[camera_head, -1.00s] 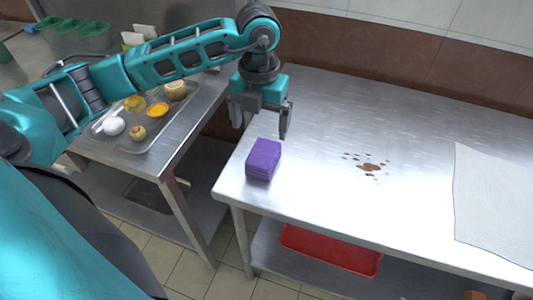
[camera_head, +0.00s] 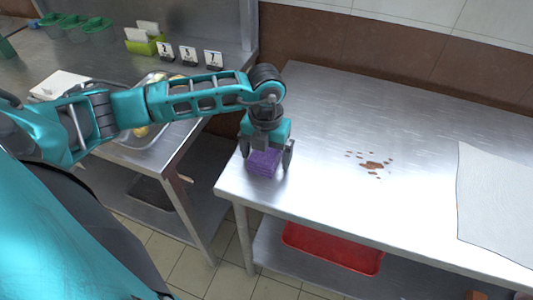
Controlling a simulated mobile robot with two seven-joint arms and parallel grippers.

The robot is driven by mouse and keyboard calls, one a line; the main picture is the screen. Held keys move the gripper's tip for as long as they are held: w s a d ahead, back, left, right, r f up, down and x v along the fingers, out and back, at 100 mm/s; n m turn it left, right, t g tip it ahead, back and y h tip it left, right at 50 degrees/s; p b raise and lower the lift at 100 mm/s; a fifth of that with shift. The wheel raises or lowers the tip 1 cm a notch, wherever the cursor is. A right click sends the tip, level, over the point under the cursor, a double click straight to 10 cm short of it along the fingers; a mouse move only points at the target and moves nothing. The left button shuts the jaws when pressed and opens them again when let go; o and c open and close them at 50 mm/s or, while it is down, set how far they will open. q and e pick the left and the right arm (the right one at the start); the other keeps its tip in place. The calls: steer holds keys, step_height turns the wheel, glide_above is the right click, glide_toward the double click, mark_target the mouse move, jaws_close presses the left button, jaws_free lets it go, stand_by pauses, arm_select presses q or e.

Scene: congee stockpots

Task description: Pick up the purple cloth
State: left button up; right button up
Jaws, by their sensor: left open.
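The purple cloth (camera_head: 263,163) is a folded, block-like stack near the left front corner of the steel table (camera_head: 330,205). My left gripper (camera_head: 266,160) is directly over it, pointing down. Its jaws are open, with one finger at the left side of the cloth and the other at the right side. The gripper body hides the cloth's upper back part. I cannot tell whether the fingers touch the cloth. My right gripper is not in view.
A brown spill (camera_head: 372,165) lies mid-table, and a pale sheet (camera_head: 495,205) covers the right part. A red bin (camera_head: 332,248) is on the shelf below. A second steel counter at left holds a tray, numbered cards (camera_head: 188,55) and green containers.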

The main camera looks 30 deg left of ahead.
arm_select(q)
steer(key=c, duration=1.1)
steer(key=shift+o, duration=0.2)
steer(key=shift+r, duration=0.1)
step_height(320, 180, up, 20)
steer(key=p, duration=0.1)
